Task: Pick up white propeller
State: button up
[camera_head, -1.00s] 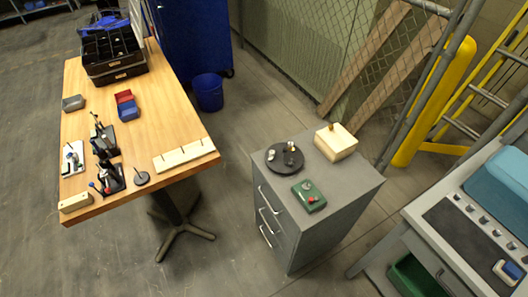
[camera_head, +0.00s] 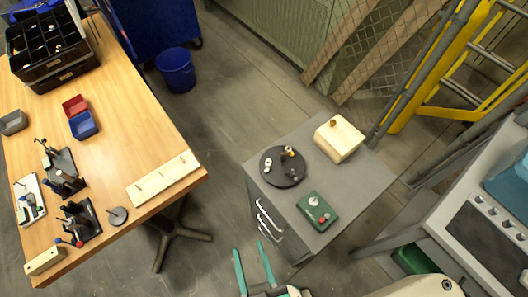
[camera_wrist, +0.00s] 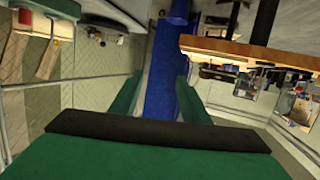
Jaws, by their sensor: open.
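I cannot make out a white propeller for certain. Small whitish pieces (camera_head: 267,163) lie on a round black disc (camera_head: 284,179) on the grey drawer cabinet, beside a small upright dark and brass-coloured piece (camera_head: 289,152). They are too small to tell their shape. My gripper (camera_head: 250,248) shows at the bottom of the head view, its two teal fingers apart and empty. It is in front of the cabinet's drawer side, apart from the disc. In the wrist view, the green fingers (camera_wrist: 154,98) are spread with nothing between them.
A wooden block (camera_head: 340,138) and a green box with a red button (camera_head: 317,211) share the cabinet top (camera_head: 362,185). A wooden workbench (camera_head: 130,115) with tools, bins and a pegged board (camera_head: 163,180) stands left. A grey workstation (camera_head: 440,215) stands right. A blue bin (camera_head: 176,70) is behind.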

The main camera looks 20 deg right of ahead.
jog(key=w+d+r+n+h, duration=0.2)
jog(key=w+d+n+h, duration=0.25)
jog(key=w+d, duration=1.45)
jog(key=w+d+r+m+g+h, duration=0.6)
jog(key=w+d+r+m+h, duration=0.3)
jog(key=d+r, duration=0.55)
jog(key=m+g+y, duration=0.7)
jog(key=g+y, duration=0.2)
jog(key=y, duration=0.5)
send_near(268, 161)
jog(key=shift+h, duration=0.25)
jog(key=f, duration=1)
jog(key=shift+w+a, duration=0.15)
jog(key=shift+a, duration=0.05)
jog(key=shift+r, duration=0.1)
